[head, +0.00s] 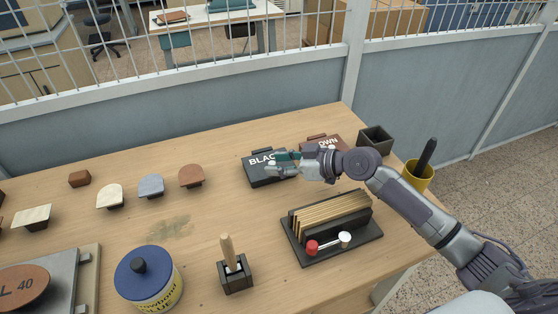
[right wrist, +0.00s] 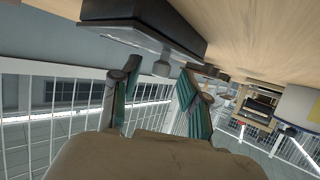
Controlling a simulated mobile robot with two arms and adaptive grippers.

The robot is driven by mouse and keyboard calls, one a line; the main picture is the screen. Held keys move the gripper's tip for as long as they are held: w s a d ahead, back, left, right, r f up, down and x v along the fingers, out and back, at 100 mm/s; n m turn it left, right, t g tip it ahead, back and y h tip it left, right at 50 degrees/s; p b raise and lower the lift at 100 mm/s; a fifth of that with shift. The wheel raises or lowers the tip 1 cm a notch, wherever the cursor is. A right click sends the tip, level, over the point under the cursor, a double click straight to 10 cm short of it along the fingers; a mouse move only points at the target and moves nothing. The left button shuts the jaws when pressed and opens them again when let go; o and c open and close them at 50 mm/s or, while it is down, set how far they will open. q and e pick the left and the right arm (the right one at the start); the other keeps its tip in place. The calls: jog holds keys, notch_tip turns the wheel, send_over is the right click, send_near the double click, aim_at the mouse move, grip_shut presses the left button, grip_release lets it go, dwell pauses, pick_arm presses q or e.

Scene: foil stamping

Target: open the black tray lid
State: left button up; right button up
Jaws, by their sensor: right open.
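The black tray (head: 268,180), with white lettering on its dark lid, sits on the table in the head view. Its lid looks shut. My right gripper (head: 284,160) reaches in from the right and covers part of the lettering. In the right wrist view, which looks turned over, my right gripper (right wrist: 158,72) has its two green-grey fingers apart. A dark box-like tray (right wrist: 150,18) lies just beyond the fingertips, with a small grey knob (right wrist: 161,69) between them. I cannot tell whether the fingers touch it. My left gripper is out of view.
A brown tray (head: 340,147) stands just behind the gripper, near a dark square box (head: 375,139) and a yellow cup (head: 418,175). A rack of upright tan sheets (head: 330,215) lies in front. Stamp-like blocks and a blue-lidded jar (head: 148,278) are to the left.

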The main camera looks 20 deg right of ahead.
grip_shut()
dwell(0.3)
